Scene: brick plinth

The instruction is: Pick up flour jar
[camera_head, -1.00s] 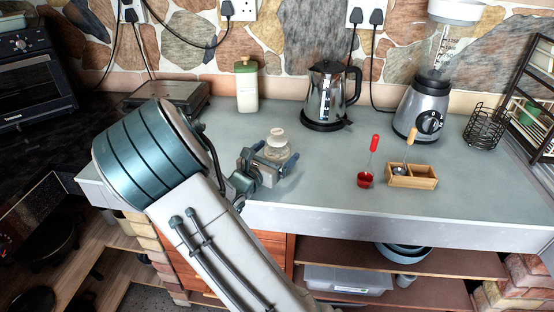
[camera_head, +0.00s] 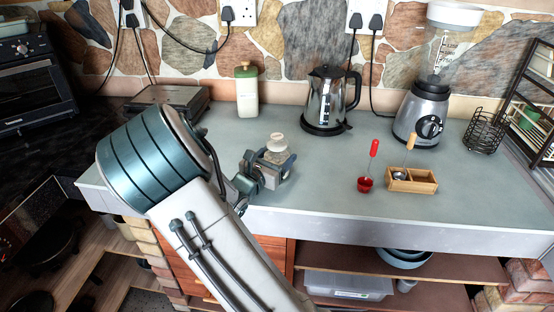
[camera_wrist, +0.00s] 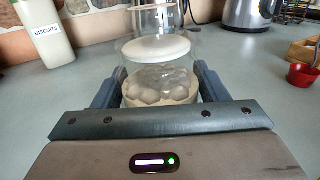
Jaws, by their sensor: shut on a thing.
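The flour jar is a clear glass jar (camera_head: 278,143) with a pale, rounded top, near the front of the grey counter. No label on it can be read. My gripper (camera_head: 272,163) is shut on it, with one finger on each side. In the wrist view the jar (camera_wrist: 162,82) stands between the two fingers of my gripper (camera_wrist: 160,88), with pale lumpy contents and a white disc above them. Its lower part is hidden behind the gripper body. I cannot tell whether its base touches the counter.
A cream canister (camera_head: 247,92), labelled BISCUITS in the wrist view (camera_wrist: 45,32), and a steel kettle (camera_head: 325,102) stand behind. A red scoop (camera_head: 366,183), a wooden box (camera_head: 412,180) and a blender (camera_head: 419,115) are to the right. The counter between is clear (camera_head: 325,165).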

